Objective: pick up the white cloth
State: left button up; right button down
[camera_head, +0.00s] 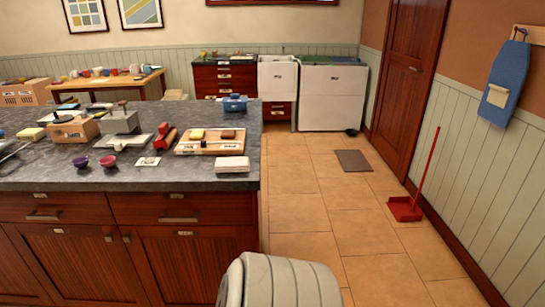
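A white folded cloth (232,163) lies near the right front corner of the dark grey countertop (190,181). It looks flat and stacked, with a small label on its front. Neither of my grippers shows in the head view, so I cannot see their state or their distance from the cloth.
Open tiled floor (310,210) lies right of the counter. A red dustpan (405,209) stands by the wall.

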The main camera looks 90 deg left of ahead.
aim_at(230, 165)
jog(key=u, duration=3.05)
